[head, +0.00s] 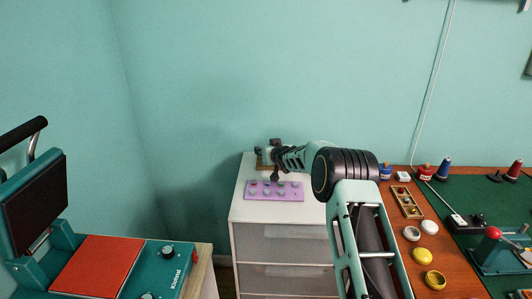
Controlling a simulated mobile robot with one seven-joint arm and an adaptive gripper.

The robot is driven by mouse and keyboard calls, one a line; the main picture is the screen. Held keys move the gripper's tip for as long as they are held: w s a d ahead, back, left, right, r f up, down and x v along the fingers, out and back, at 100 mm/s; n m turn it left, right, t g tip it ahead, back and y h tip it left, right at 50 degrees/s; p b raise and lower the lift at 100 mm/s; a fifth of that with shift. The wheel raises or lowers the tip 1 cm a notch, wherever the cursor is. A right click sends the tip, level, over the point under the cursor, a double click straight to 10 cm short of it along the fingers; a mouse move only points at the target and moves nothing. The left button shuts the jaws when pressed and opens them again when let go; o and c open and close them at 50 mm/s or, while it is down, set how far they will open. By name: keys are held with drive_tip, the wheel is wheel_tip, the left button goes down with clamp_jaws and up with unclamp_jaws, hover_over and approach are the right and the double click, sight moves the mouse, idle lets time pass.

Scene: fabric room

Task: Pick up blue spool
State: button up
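A blue cone-shaped spool (445,166) stands upright at the back of the wooden table, beside a red spool (425,173). A smaller blue spool-like item (385,172) stands further left, partly hidden by my arm. My gripper (267,160) is far to the left of both, over the back of the white drawer cabinet. It is small and seen side-on, so its opening and anything between its fingers cannot be made out.
A purple tray with round items (274,191) lies on the white cabinet (237,208). Several small bowls, a wooden tray (407,202) and a green mat (480,190) are on the table. A red-handled press (493,233) stands right. A heat press (97,265) stands left.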

drive_tip(key=shift+w+d+f, duration=0.1)
drive_tip(key=shift+w+f, duration=0.25)
drive_tip(key=shift+f, duration=0.2)
drive_tip(key=shift+f, duration=0.1)
drive_tip(key=c, duration=0.9)
drive_tip(key=shift+o, duration=0.2)
drive_tip(key=shift+d, duration=0.1)
